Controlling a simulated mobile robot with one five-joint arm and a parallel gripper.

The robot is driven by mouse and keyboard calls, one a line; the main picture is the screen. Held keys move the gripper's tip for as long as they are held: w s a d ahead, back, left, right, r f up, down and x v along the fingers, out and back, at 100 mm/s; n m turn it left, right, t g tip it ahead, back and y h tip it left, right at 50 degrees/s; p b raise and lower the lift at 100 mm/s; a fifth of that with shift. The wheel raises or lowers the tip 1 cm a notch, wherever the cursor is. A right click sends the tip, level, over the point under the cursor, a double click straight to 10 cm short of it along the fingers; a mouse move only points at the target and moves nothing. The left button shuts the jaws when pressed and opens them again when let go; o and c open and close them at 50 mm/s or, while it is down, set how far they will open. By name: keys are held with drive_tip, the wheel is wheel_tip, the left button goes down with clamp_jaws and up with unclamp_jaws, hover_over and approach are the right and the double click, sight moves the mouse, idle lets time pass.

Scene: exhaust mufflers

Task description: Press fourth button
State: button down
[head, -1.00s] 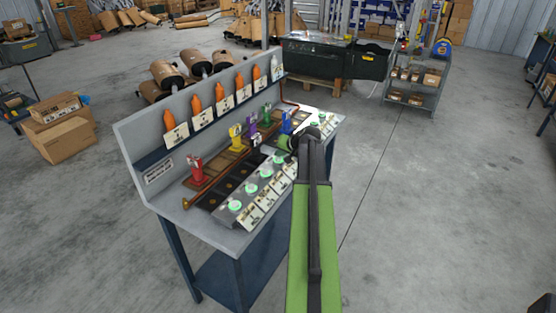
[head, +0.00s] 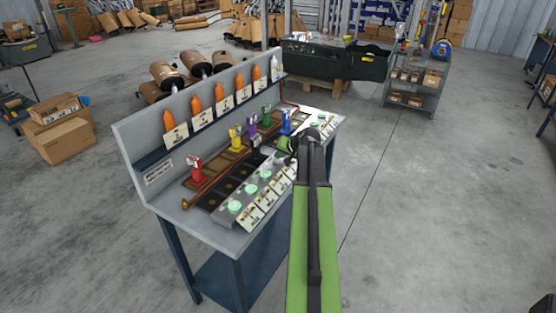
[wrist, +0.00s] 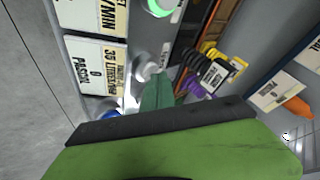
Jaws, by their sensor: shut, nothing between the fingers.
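A row of round, green-lit buttons runs along the sloped grey panel (head: 222,216) on the workbench. Counting from the near left end, the first (head: 234,206), second (head: 251,190), third (head: 265,174) and fourth (head: 279,159) show in the head view. My arm hides part of the row beyond the fourth, and more buttons show past it. My gripper (head: 285,144) is low over the panel, just beyond the fourth button. In the wrist view my gripper (wrist: 152,88) is shut and empty, and a lit button (wrist: 160,7) shows at the top edge. Contact cannot be told.
Red (head: 194,168), yellow (head: 236,138), purple and blue valves stand behind the buttons. Orange bottles (head: 219,100) line the bench's raised back. Label cards (head: 252,215) stand before the buttons. A grey cart (head: 415,80) is at the back right. The floor right of the bench is clear.

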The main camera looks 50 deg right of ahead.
sight(280, 160)
drive_tip(key=shift+r+p, duration=0.55)
drive_tip(key=shift+r, duration=0.15)
drive_tip(key=shift+r, duration=0.1)
wheel_tip(280, 160, up, 5)
drive_tip(key=p, duration=0.5)
